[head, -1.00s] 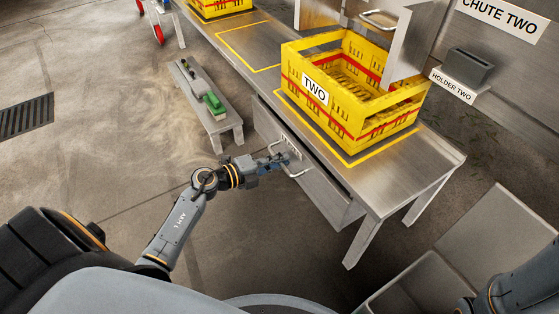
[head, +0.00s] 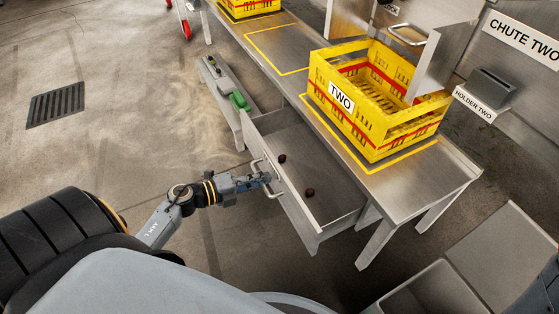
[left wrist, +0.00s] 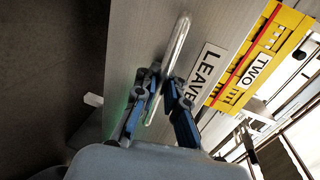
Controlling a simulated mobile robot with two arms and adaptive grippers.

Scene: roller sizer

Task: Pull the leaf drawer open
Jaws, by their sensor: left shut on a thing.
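The leaf drawer (head: 318,180) under the steel table stands open, pulled out toward me. My left gripper (head: 268,179) is shut on the drawer's bar handle (head: 278,190) at the front. In the left wrist view the handle (left wrist: 178,42) runs between the two blue-grey fingers (left wrist: 160,88), beside a drawer-front label (left wrist: 206,72) reading "LEAVE", partly cut off. My right gripper is not in view.
A yellow crate marked TWO (head: 335,70) stands on the steel table (head: 415,185) above the drawer. A low bench (head: 222,88) with a green-headed brush (head: 239,100) is beyond the drawer. Grey bins (head: 490,245) stand at lower right. Floor at left is clear.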

